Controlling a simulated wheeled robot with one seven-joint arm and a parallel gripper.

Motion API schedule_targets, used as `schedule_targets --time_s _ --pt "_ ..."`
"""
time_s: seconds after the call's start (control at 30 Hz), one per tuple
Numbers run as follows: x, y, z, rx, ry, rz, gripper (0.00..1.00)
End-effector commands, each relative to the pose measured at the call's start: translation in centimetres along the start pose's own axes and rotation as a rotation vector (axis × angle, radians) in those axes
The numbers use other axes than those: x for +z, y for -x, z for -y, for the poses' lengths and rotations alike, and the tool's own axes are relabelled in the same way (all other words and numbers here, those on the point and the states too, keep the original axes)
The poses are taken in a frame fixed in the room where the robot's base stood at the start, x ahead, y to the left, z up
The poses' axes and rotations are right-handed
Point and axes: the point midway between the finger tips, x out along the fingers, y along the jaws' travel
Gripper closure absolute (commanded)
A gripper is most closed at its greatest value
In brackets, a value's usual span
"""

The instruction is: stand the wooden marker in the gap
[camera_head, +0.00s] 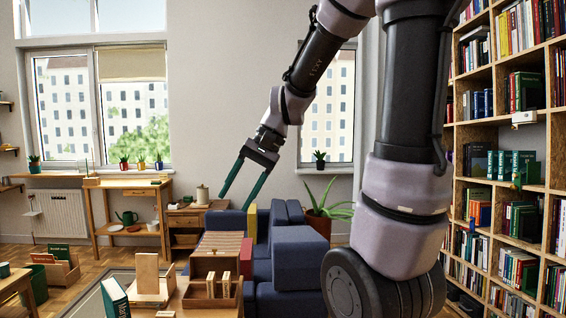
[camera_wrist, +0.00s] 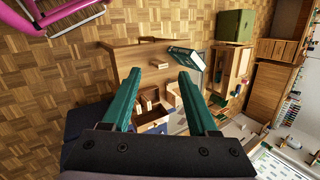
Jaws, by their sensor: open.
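My gripper (camera_head: 235,200) is open and empty, its two teal fingers pointing down in the air above and behind the low wooden table. In the wrist view my gripper (camera_wrist: 160,73) shows spread fingers with nothing between them, over the tabletop. Upright wooden pieces (camera_head: 212,285) stand in an open wooden box (camera_head: 197,300) on the table. A pale upright board (camera_head: 148,273) stands on a wooden base beside it. I cannot tell which wooden piece is the marker. Teal books (camera_head: 515,165) stand on the right bookcase; I cannot make out which gap is meant.
A teal book (camera_head: 115,298) stands tilted at the table's left; it also shows in the wrist view (camera_wrist: 186,58). A blue sofa (camera_head: 295,262) is behind the table. The tall bookcase (camera_head: 480,135) fills the right.

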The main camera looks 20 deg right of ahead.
Motion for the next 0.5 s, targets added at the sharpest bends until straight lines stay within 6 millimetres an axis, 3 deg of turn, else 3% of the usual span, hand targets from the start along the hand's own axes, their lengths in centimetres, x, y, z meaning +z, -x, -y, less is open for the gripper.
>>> schedule_targets --time_s 0.03,0.2,0.33,0.5 --pt "0.8 1.7 -0.6 0.013 0.043 -0.079 0.40" --pt "2.5 6.2 -2.8 0.063 0.154 -0.325 0.40" --pt "3.5 8.9 -4.2 0.083 0.214 -0.480 0.40" --pt "4.2 10.7 -5.1 0.096 0.257 -0.594 0.40"
